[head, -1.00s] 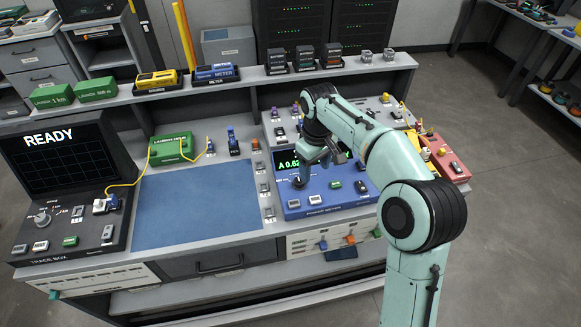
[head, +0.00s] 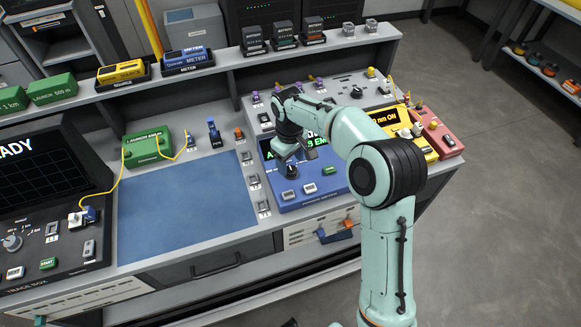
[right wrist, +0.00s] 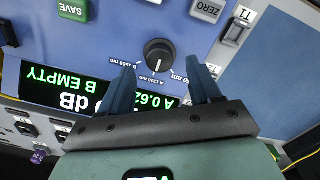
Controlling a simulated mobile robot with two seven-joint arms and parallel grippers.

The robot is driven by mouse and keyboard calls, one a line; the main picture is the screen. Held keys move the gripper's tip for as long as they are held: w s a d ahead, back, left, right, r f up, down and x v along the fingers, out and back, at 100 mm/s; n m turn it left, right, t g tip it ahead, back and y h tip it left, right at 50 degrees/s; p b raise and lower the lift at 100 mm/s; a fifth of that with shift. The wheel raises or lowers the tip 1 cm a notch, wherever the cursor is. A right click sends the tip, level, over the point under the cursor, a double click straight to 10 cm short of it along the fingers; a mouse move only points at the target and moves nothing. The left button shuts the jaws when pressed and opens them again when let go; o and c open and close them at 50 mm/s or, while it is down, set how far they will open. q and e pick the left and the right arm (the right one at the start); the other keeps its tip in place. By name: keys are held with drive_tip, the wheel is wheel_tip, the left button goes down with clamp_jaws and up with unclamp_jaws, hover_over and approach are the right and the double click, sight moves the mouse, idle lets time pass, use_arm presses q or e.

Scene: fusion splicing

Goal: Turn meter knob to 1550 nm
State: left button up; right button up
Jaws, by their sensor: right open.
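The blue power meter (head: 325,190) sits on the bench, with a green-lettered display and a black knob (head: 291,171). In the right wrist view the round knob (right wrist: 159,54) has small wavelength labels around it, too small to read surely; I cannot tell its pointer's setting. The display (right wrist: 60,92) reads upside down, with "A 0.62", "dB" and "B EMPTY". My right gripper (head: 289,158) is above the knob; in its wrist view the open fingers (right wrist: 162,68) point at the knob, one on each side, with nothing between them. Contact is not visible. My left gripper is out of view.
Near the knob are the SAVE button (right wrist: 70,8), the ZERO button (right wrist: 207,9) and a T1 switch (right wrist: 236,32). A blue mat (head: 185,205) lies left of the meter. Yellow (head: 405,130) and red (head: 440,138) boxes stand to its right.

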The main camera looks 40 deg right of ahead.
sight(291, 169)
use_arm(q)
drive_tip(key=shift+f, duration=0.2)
use_arm(e)
drive_tip(key=shift+f, duration=1.6)
drive_tip(key=c, duration=1)
drive_tip(key=shift+c, duration=0.2)
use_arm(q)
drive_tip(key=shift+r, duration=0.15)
use_arm(e)
drive_tip(key=shift+m, duration=0.3)
drive_tip(key=m+p, duration=0.1)
drive_tip(key=m, duration=0.3)
drive_tip(key=shift+r+m, duration=0.1)
drive_tip(key=shift+m, duration=0.2)
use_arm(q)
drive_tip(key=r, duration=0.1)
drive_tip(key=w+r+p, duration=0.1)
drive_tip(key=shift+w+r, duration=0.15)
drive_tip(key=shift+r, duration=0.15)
use_arm(e)
drive_tip(key=m, duration=0.4)
drive_tip(key=shift+w+d+m, duration=0.1)
drive_tip(key=shift+m, duration=0.2)
